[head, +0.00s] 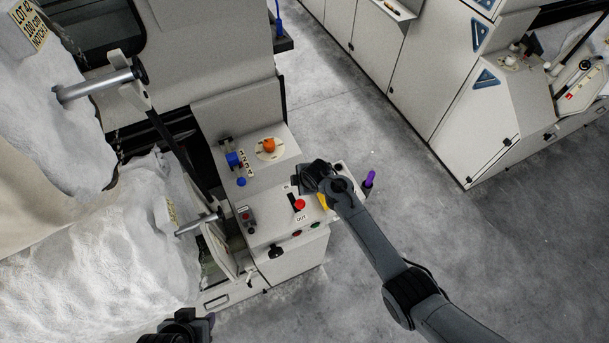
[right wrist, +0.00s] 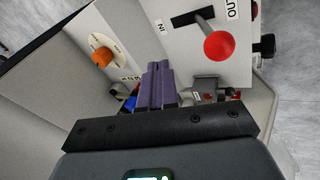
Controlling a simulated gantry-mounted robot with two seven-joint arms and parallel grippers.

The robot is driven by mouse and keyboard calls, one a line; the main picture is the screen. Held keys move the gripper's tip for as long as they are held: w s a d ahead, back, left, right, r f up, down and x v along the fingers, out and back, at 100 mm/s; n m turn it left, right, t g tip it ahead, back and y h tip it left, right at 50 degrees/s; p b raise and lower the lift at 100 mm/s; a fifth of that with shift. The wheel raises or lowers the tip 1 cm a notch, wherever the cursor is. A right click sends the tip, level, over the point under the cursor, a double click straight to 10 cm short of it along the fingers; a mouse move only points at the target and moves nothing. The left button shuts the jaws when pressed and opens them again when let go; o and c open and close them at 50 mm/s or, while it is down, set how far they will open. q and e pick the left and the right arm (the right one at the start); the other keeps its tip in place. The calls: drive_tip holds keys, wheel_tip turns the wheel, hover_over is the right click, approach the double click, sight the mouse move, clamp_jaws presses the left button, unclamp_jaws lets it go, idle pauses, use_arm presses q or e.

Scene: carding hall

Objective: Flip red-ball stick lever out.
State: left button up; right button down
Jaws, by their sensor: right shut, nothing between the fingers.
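The red ball (head: 300,204) tops a stick lever in a dark slot on the sloped console panel (head: 265,205). In the head view the ball is close to the OUT label (head: 301,217). In the right wrist view the red ball (right wrist: 219,46) stands off the panel on its grey stick, between the IN label (right wrist: 163,25) and the OUT label (right wrist: 232,9), nearer OUT. My right gripper (right wrist: 158,70) is shut and empty, with purple fingers apart from the ball. In the head view my right gripper (head: 311,178) is just above the ball. My left gripper (head: 182,328) is at the bottom edge, its fingers unclear.
An orange knob (head: 268,145) and blue controls (head: 233,159) are on the upper panel. White fibre (head: 90,260) and metal bars (head: 95,85) are at left. Open floor (head: 420,200) lies to the right.

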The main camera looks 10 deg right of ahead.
drive_tip(key=v, duration=0.9)
drive_tip(key=shift+s+f, duration=0.1)
drive_tip(key=shift+s, duration=0.05)
